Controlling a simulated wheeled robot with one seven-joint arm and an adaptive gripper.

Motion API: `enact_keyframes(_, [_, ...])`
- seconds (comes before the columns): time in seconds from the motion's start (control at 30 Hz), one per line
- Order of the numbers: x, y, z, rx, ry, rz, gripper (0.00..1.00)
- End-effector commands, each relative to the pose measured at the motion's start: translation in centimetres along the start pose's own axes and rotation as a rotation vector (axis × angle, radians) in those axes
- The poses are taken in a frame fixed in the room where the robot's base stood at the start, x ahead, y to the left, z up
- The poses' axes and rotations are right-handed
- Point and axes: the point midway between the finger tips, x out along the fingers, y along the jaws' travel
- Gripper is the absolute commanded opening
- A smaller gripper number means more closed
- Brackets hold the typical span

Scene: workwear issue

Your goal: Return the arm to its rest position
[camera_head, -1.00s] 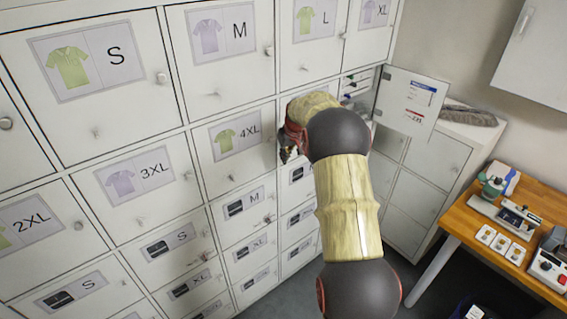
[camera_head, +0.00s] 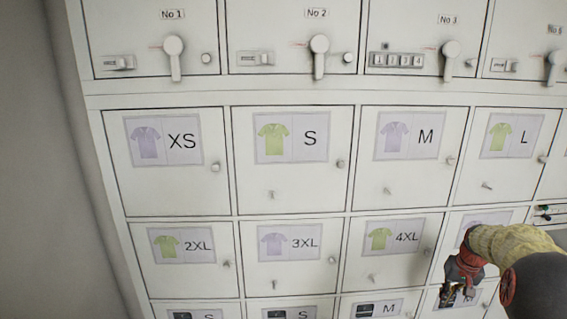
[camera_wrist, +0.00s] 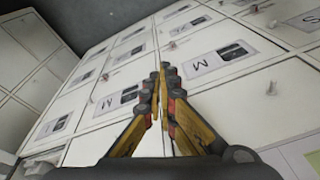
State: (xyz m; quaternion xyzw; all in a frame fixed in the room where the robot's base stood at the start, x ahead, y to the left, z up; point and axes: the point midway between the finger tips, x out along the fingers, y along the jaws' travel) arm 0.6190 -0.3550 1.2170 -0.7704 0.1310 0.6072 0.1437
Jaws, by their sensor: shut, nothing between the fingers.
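My arm enters the head view at the lower right, with a dark joint and a yellowish sleeve. My gripper (camera_head: 458,290) hangs in front of the white locker bank, below and right of the 4XL door (camera_head: 385,262). In the wrist view my gripper (camera_wrist: 163,72) shows its yellow and dark fingers with the tips together and nothing between them. The fingers point across locker doors labelled M. I cannot tell how far the tips are from the doors.
Shirt-labelled doors, such as the S door (camera_head: 290,182) and the 2XL door (camera_head: 185,275), have small protruding knobs. Numbered lockers with lever handles (camera_head: 319,55) run along the top. An open compartment (camera_head: 548,214) shows at the right edge. Grey floor (camera_wrist: 120,25) shows in the wrist view.

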Motion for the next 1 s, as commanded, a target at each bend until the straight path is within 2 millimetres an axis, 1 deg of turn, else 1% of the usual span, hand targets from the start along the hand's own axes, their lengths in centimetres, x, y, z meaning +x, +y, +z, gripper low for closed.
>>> enact_keyframes(0.03, [-0.8, -0.6, 1.6, 0.01, -0.012, 0.002, 0.0])
enact_keyframes(0.17, [-2.1, -3.1, 6.2, 0.027, -0.048, 0.006, 0.0])
enact_keyframes(0.2, [-2.6, -4.0, 7.7, 0.028, -0.056, 0.008, 0.0])
enact_keyframes(0.27, [-3.4, -5.4, 9.9, 0.024, -0.063, 0.012, 0.0])
enact_keyframes(0.37, [-4.8, -7.9, 14.0, 0.012, -0.067, 0.016, 0.0])
enact_keyframes(0.4, [-5.3, -8.9, 15.7, 0.002, -0.065, 0.018, 0.0])
enact_keyframes(0.47, [-6.0, -10.3, 18.4, -0.013, -0.061, 0.021, 0.0])
enact_keyframes(0.5, [-6.4, -11.1, 20.2, -0.024, -0.059, 0.022, 0.0])
enact_keyframes(0.57, [-6.9, -12.3, 22.8, -0.043, -0.049, 0.023, 0.0])
enact_keyframes(0.6, [-7.1, -13.1, 24.5, -0.058, -0.043, 0.023, 0.0])
enact_keyframes(0.67, [-7.4, -14.0, 27.1, -0.081, -0.029, 0.022, 0.0])
enact_keyframes(0.7, [-7.5, -14.6, 28.8, -0.098, -0.02, 0.021, 0.0])
enact_keyframes(0.77, [-7.5, -15.4, 31.2, -0.126, -0.001, 0.018, 0.0])
enact_keyframes(0.8, [-7.5, -15.8, 32.8, -0.145, 0.012, 0.015, 0.0])
enact_keyframes(0.87, [-7.3, -16.5, 35.0, -0.178, 0.036, 0.009, 0.0])
enact_keyframes(0.9, [-7.2, -16.9, 36.5, -0.202, 0.053, 0.004, 0.0])
enact_keyframes(1.0, [-6.9, -17.7, 39.4, -0.261, 0.105, -0.012, 0.0])
